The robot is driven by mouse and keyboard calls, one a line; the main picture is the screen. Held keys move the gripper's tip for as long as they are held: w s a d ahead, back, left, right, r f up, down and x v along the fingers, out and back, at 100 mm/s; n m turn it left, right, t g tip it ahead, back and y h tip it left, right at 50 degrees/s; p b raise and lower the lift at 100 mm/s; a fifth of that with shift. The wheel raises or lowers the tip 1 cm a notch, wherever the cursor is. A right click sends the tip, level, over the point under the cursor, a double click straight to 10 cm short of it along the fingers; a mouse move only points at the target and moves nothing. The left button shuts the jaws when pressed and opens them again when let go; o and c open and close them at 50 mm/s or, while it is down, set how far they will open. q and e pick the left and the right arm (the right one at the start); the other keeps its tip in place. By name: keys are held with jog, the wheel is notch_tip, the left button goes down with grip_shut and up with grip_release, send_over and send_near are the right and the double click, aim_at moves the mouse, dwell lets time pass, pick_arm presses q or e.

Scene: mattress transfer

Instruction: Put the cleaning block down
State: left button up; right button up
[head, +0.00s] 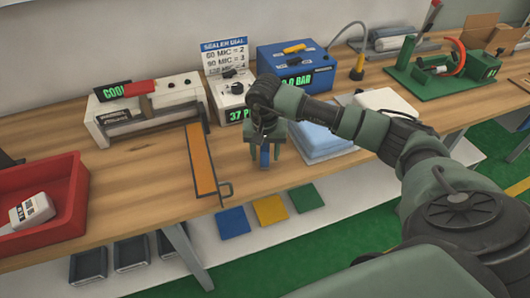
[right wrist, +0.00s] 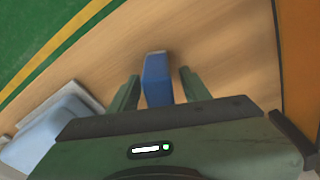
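The blue cleaning block (head: 264,156) is at the front part of the wooden table, below my right gripper (head: 265,150). In the right wrist view the block (right wrist: 157,78) is between the two green fingers of the gripper (right wrist: 160,85). A narrow gap shows between the block and the right-hand finger, so the gripper looks open around it. The block's lower end appears to be at the table surface; whether it fully rests there is hard to tell. My left gripper is not in view.
An orange strip with a handle (head: 201,160) lies left of the gripper. Pale blue folded pads (head: 318,142) lie to its right. The sealer (head: 150,108), dial box (head: 232,95) and blue pressure box (head: 296,66) stand behind. A red tray (head: 72,200) is at left.

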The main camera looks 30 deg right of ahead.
jog(key=shift+r, duration=0.1)
jog(key=shift+r+p, duration=0.25)
jog(key=shift+p, duration=0.05)
jog(key=shift+r+b, duration=0.3)
jog(key=shift+r, duration=0.05)
jog(key=r, duration=0.3)
jog(key=s+r+b, duration=0.1)
jog(key=r, duration=0.3)
jog(key=r+b, duration=0.1)
jog(key=r, duration=0.3)
jog(key=shift+s+a, duration=0.15)
jog(key=shift+a, duration=0.25)
jog(key=shift+f, duration=0.15)
